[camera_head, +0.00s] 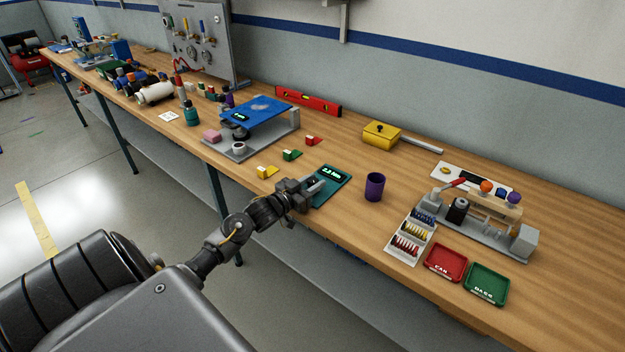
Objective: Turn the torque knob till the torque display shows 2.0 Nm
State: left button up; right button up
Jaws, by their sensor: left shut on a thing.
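The teal torque box (338,180) lies near the front edge of the bench, at the middle of the view. Its lit torque display (330,171) starts with a 2 and ends in Nm; the digit after the point is too small to read surely, perhaps a 3. My left gripper (312,186) is at the left side of this box, shut on the torque knob. The fingers hide the knob. My right gripper is not in view.
A purple cup (374,187) stands right of the box. A blue-topped stand (258,109) is farther left. Red (446,262) and green (487,284) trays lie at right.

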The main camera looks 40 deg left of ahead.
pick_arm(q)
jog(key=o, duration=1)
jog(key=shift+c, duration=0.2)
jog(key=shift+s+f, duration=0.1)
jog(key=shift+s, duration=0.15)
jog(key=s+a+b, duration=0.1)
jog(key=s+b, duration=0.1)
jog(key=s, duration=0.8)
jog(key=shift+s, duration=0.15)
